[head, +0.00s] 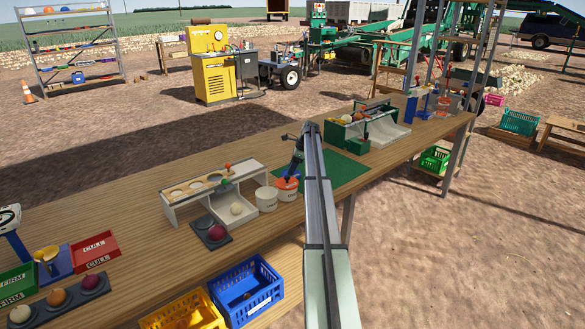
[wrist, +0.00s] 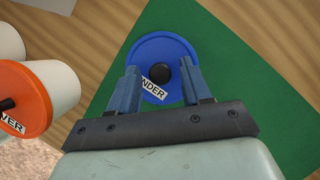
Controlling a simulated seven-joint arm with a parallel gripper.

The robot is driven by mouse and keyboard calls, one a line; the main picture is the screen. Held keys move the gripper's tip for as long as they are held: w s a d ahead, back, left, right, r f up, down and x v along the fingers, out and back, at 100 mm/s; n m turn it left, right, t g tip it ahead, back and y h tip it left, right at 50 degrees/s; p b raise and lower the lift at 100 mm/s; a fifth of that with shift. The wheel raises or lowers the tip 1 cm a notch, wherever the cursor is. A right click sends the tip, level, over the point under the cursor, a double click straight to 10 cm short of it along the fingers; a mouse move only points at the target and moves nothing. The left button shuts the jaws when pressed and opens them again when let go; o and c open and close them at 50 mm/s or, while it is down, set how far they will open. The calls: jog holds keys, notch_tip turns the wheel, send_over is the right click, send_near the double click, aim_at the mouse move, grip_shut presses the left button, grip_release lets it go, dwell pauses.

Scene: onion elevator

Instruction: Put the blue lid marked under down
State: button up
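The blue lid (wrist: 160,50) is a round disc with a black knob (wrist: 161,73) and a white label, partly covered, ending in "NDER". In the wrist view it appears over the green mat (wrist: 225,60); I cannot tell whether it rests on it. My gripper (wrist: 161,78) is open, its two fingers apart on either side of the knob, with visible gaps.
An orange lid (wrist: 22,85), its label partly visible, sits on a white tub (wrist: 62,85) left of the mat; it also shows in the head view (head: 288,182). Another white tub (head: 266,200) stands beside it. A green-framed tray unit (head: 345,132) stands behind the mat (head: 345,168).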

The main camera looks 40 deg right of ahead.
jog(key=v, duration=1.2)
jog(key=shift+r, duration=0.15)
dwell(0.5)
